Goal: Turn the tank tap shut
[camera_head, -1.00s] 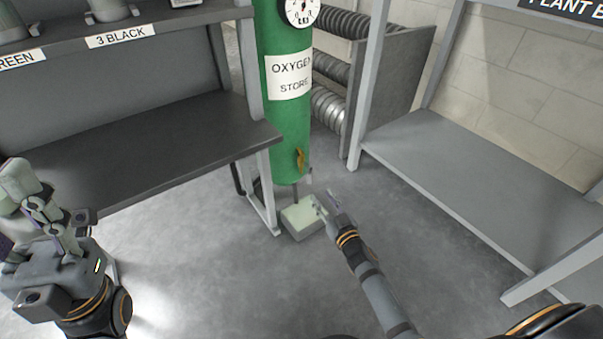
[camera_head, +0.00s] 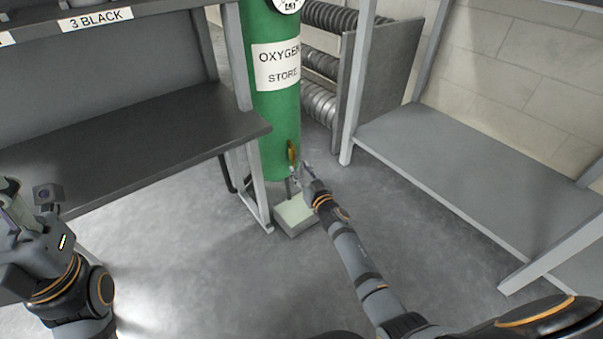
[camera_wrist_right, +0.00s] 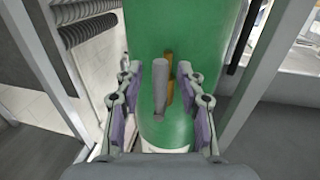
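The green oxygen tank (camera_head: 275,115) stands at centre. Its brass tap lever (camera_head: 291,151) sits low on the front and stands roughly upright. My right gripper (camera_head: 301,172) is just below and right of the lever. In the right wrist view the right gripper (camera_wrist_right: 160,95) is open, its purple pads apart. A grey rod (camera_wrist_right: 159,90) shows between the fingers, with the brass lever (camera_wrist_right: 170,70) partly hidden behind it. I cannot tell whether either finger touches them. My left gripper (camera_head: 12,205) is at the left edge, partly cut off; its opening is unclear.
A pale-topped box (camera_head: 295,213) stands on the floor below the tank. A dark shelf (camera_head: 130,140) is left, its leg close to the tank. A grey bench (camera_head: 450,160) is right. Coiled hoses (camera_head: 318,100) are behind the tank. Floor in front is open.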

